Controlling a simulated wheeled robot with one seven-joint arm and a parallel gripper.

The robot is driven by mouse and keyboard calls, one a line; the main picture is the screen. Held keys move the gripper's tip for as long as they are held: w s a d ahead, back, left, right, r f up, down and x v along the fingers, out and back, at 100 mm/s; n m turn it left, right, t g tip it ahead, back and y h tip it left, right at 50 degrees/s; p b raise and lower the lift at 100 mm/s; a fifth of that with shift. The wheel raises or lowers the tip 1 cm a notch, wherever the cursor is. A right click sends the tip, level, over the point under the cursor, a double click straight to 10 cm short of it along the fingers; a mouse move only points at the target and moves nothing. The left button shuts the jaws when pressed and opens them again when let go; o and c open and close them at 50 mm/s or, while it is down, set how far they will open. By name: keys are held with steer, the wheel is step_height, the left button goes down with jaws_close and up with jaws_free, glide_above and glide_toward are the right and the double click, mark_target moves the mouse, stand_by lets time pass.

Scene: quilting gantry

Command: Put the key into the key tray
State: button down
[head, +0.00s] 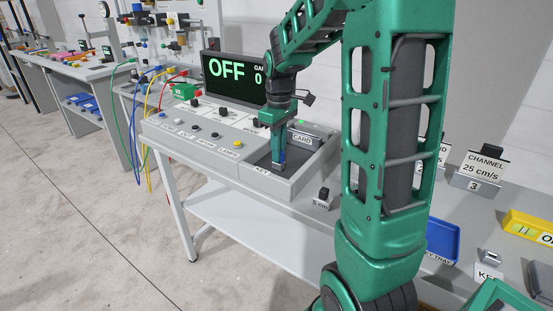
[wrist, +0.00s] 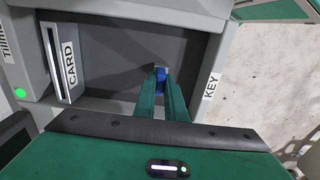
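The key (wrist: 160,80), a small blue piece with a pale grey end, sits between my fingertips in the wrist view, at the side of the console recess (wrist: 120,55) marked KEY. My gripper (head: 279,160) points down into this recess in the head view. Its two fingers (wrist: 161,92) touch the key's sides and look shut on it. Whether the key is still seated in a slot is hidden. The key tray (head: 443,240) is a blue tray with a partly covered label on the table at the right, behind my arm; it looks empty where visible.
A card slot (wrist: 62,65) marked CARD stands on the recess's other side. The console's display (head: 235,80) reads OFF.

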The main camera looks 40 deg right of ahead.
steer(key=shift+r, duration=0.2)
steer(key=shift+r, duration=1.5)
steer(key=shift+r, duration=0.1)
steer(key=shift+a, duration=0.1)
